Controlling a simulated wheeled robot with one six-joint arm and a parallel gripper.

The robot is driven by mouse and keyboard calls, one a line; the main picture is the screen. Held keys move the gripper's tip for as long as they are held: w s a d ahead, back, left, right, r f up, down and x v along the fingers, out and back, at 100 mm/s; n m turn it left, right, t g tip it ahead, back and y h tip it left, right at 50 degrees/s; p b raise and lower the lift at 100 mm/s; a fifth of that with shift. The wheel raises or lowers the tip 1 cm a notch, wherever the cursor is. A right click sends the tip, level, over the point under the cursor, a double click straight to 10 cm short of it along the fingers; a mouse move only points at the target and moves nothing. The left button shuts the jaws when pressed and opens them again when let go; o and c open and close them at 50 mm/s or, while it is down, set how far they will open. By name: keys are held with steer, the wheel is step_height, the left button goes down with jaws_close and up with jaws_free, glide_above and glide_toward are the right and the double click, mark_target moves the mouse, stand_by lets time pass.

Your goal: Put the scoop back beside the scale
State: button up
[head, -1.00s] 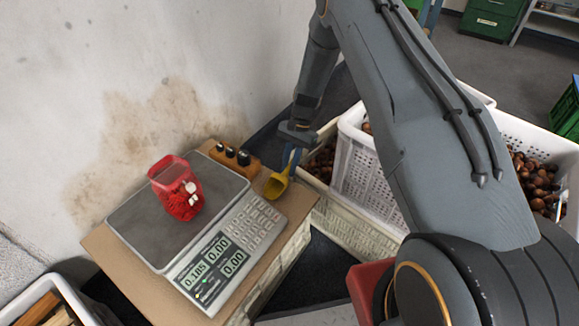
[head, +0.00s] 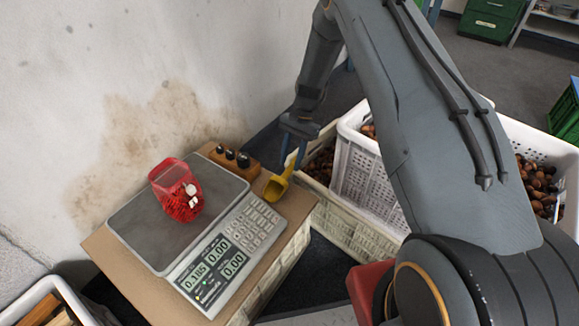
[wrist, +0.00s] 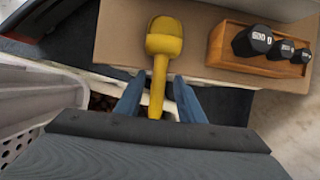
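The yellow scoop (head: 276,188) rests on the tabletop beside the right edge of the scale (head: 127,220), close to its keypad. In the wrist view the scoop (wrist: 164,42) has its bowl on the board and its handle reaching over the edge toward me. My gripper (head: 292,162) is above the handle end. Its blue fingers (wrist: 158,84) stand apart on either side of the handle, with a gap on both sides. The gripper is open and holds nothing. A red mesh bag in a red holder (head: 176,190) stands on the scale plate.
A wooden block with dark weights (head: 233,163) sits behind the scoop; it also shows in the wrist view (wrist: 217,50). White crates of chestnuts (head: 352,165) stand right of the table (head: 299,202). A wall rises behind the scale.

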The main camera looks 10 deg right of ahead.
steer(key=v, duration=0.8)
step_height(320, 180, up, 13)
steer(key=n+h, duration=0.1)
steer(key=n, duration=0.2)
glide_above(285, 175)
steer(key=s+a+r+n+t, duration=0.1)
steer(key=s+a+r+n, duration=0.2)
steer(key=s+r, duration=0.5)
steer(key=s+r+n+t+h, duration=0.1)
steer(key=s+r+n, duration=0.2)
steer(key=s, duration=0.9)
steer(key=s+r+n+t, duration=0.1)
steer(key=s+r+n, duration=0.2)
steer(key=s, duration=0.9)
steer(key=shift+d+r+n+h+p, duration=0.2)
steer(key=shift+r+n+h+p, duration=0.1)
steer(key=shift+r+h+p, duration=0.2)
steer(key=d+r+m+p, duration=0.3)
steer(key=d+r+p, duration=0.7)
steer(key=p, duration=1.1)
step_height(285, 175, up, 3)
steer(key=shift+d+m, duration=0.3)
steer(key=shift+d, duration=0.05)
